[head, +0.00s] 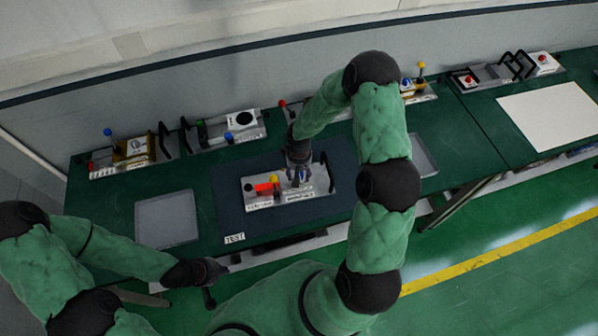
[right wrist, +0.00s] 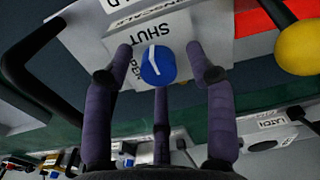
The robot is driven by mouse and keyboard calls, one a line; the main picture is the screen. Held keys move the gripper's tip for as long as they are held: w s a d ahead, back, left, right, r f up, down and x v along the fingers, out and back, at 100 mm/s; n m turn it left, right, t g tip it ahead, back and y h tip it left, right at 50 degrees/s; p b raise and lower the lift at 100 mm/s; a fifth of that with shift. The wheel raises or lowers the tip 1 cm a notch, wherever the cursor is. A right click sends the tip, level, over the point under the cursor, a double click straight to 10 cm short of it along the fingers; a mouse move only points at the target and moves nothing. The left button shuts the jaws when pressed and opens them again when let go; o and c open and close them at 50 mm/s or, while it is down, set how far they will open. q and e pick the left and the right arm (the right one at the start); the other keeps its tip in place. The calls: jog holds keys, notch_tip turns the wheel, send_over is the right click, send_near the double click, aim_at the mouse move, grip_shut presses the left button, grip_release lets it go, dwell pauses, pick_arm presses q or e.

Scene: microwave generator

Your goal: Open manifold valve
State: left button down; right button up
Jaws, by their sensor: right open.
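The manifold panel (head: 318,184) is a light plate on the dark mat at the middle of the bench. In the right wrist view a round blue valve knob (right wrist: 158,66) with a white pointer line sits on a light block. The line's upper end is near the printed word SHUT. My right gripper (head: 297,178) is over the panel; in its wrist view the open fingers (right wrist: 160,58) lie on both sides of the knob, with a third finger below it. I cannot tell whether they touch it. My left gripper (head: 208,292) hangs near the bench's front edge, its jaws unclear.
A black handle (head: 327,171) rises at the panel's right end. Grey trays (head: 166,219) flank the mat. Other fixtures (head: 132,150) line the back of the bench.

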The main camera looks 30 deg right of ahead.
jog(key=shift+c, duration=0.3)
grip_shut()
jog(key=shift+n, duration=0.3)
jog(key=n+b, duration=0.1)
jog(key=n, duration=0.2)
jog(key=shift+n, duration=0.3)
jog(key=n, duration=0.4)
jog(key=shift+b, duration=0.3)
jog(key=n, duration=0.5)
jog(key=shift+a, duration=0.1)
jog(key=n+p, duration=0.1)
jog(key=n, duration=0.3)
jog(key=shift+s+n+p, duration=0.1)
jog(key=shift+n+p, duration=0.2)
